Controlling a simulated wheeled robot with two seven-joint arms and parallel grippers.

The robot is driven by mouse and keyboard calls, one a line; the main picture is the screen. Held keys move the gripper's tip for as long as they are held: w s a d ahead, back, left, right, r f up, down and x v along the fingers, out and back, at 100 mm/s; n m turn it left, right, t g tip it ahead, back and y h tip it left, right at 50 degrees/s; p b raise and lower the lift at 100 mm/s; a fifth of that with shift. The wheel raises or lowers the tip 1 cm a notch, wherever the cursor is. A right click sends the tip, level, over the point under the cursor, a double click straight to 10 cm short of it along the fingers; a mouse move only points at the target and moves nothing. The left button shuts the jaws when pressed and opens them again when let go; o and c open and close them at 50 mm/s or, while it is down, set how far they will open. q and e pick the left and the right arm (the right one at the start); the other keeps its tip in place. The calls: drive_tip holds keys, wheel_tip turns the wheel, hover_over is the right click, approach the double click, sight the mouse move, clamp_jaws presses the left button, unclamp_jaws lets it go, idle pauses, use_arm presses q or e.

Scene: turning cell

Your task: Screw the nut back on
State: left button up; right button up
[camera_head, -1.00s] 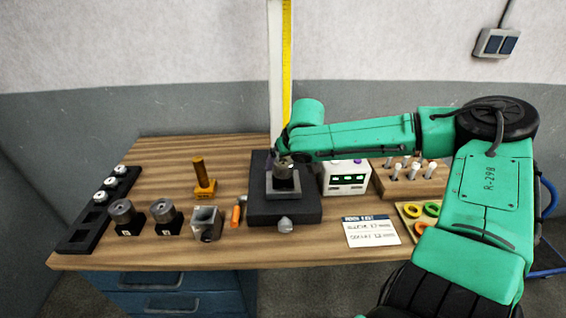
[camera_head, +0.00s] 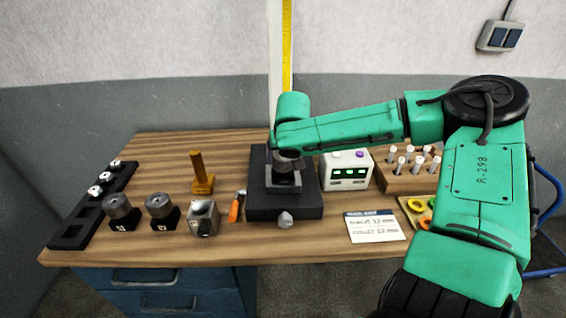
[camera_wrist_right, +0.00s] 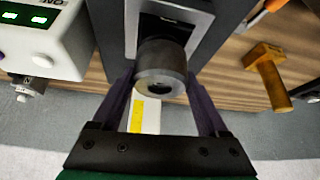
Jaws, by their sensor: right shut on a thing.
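The nut (camera_wrist_right: 162,62) is a dark grey cylinder with a round hole in its end. It also shows in the head view (camera_head: 287,164), at the top of the metal holder (camera_head: 284,188) on the black base block (camera_head: 262,213). My right gripper (camera_wrist_right: 162,82) has its two dark fingers closed on opposite sides of the nut. In the head view my right gripper (camera_head: 287,154) is mostly hidden under the green wrist. How far the nut sits on the thread cannot be told. My left gripper is not in view.
A white box with green displays (camera_head: 347,171) stands close right of the base block. An orange-handled tool (camera_head: 236,207), a metal block (camera_head: 203,219) and a brass-coloured post (camera_head: 201,176) stand left. A printed card (camera_head: 375,226) lies front right.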

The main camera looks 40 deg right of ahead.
drive_tip(key=m+b, duration=0.1)
drive_tip(key=m+g+h+b, duration=0.1)
drive_tip(key=m, duration=0.1)
drive_tip(key=shift+f, duration=0.35)
drive_tip(key=shift+r+m+g+h, duration=0.15)
drive_tip(key=shift+m+g+h, duration=0.35)
drive_tip(key=shift+m, duration=0.7)
drive_tip(key=shift+r+m, duration=0.2)
drive_tip(key=shift+m, duration=0.3)
